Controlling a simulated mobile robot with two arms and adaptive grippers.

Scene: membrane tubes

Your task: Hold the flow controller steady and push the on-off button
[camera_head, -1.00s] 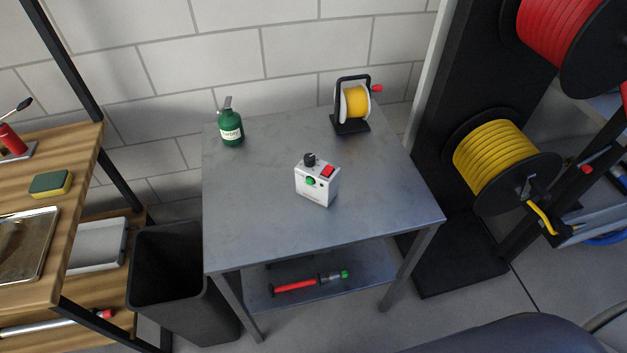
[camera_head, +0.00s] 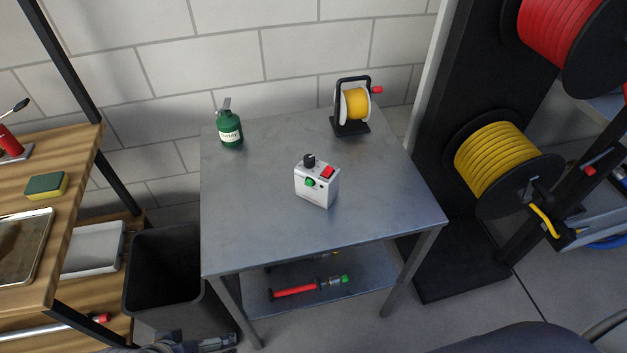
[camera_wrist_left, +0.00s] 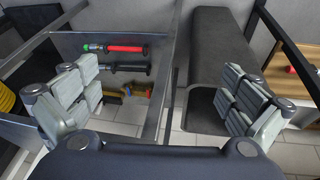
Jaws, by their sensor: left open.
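The flow controller (camera_head: 316,187) is a small white box standing upright near the middle of the metal table (camera_head: 245,235). It has a black knob (camera_head: 309,160) and a red rocker switch (camera_head: 328,172) on top, and a green button (camera_head: 310,182) at its front upper edge. Nothing touches it. My left gripper (camera_wrist_left: 160,100) is open and empty in the left wrist view, facing the table's lower shelf and the bin. In the head view only part of the left gripper (camera_head: 215,343) shows at the bottom edge, low and in front of the table. My right gripper is out of view.
A green bottle (camera_head: 230,130) and a small yellow reel (camera_head: 354,104) stand at the table's back. A black bin (camera_head: 165,265) and wooden shelf (camera_head: 75,215) are left; large hose reels (camera_head: 497,160) are right. Table space around the controller is clear.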

